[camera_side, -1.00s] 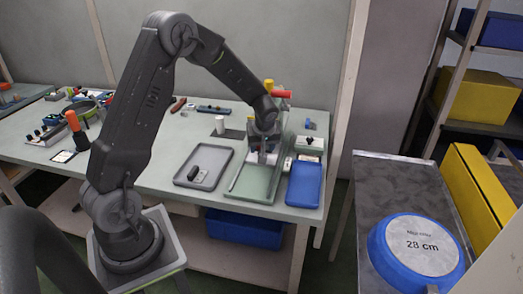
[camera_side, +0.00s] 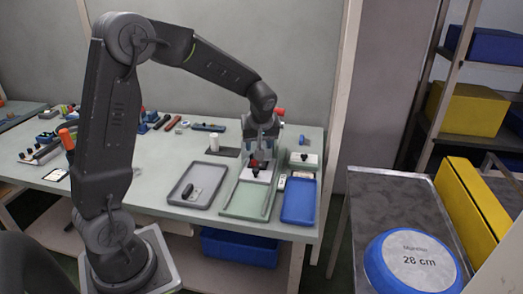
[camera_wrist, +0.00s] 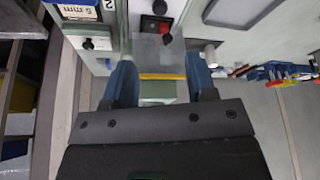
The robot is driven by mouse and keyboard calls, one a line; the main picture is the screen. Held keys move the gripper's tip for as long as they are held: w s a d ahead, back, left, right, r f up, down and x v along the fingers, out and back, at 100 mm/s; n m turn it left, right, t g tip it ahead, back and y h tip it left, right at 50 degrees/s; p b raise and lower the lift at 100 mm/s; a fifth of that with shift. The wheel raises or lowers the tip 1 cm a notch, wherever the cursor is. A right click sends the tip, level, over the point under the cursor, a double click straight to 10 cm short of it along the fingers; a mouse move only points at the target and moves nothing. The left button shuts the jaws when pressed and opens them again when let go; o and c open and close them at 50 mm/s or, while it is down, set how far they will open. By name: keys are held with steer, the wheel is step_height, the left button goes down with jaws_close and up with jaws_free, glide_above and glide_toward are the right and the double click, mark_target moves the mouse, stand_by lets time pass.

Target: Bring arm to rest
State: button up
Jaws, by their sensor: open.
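My gripper (camera_side: 263,138) hangs over the far end of the green tray (camera_side: 243,203) in the side view. In the wrist view its two blue fingers (camera_wrist: 161,80) are spread apart with nothing held between them. A pale block with a dark and red knob (camera_side: 257,170) sits below the gripper, at the far part of the green tray. The gripper looks to be above it and apart from it. My arm is raised and bent, reaching over the table.
A grey tray (camera_side: 178,198) with a dark-handled piece stands left of the green tray. A blue tray (camera_side: 299,203) stands right of it. A separate bench (camera_side: 372,205) at the right carries a blue round part marked 28 cm (camera_side: 378,266). Loose tools lie at the table's back left.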

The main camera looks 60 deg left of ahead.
steer(key=s+d+r+m+t+h, duration=0.2)
steer(key=s+d+r+m, duration=0.3)
steer(key=s+d, duration=0.4)
steer(key=s+d+r+m+t+h, duration=0.1)
steer(key=s+d+r+m+h, duration=0.1)
steer(key=s+d+r+m, duration=0.3)
steer(key=s+d+m, duration=0.3)
steer(key=s+d, duration=0.1)
steer(key=s, duration=0.3)
steer(key=shift+s+r+t, duration=0.15)
steer(key=shift+t, duration=0.25)
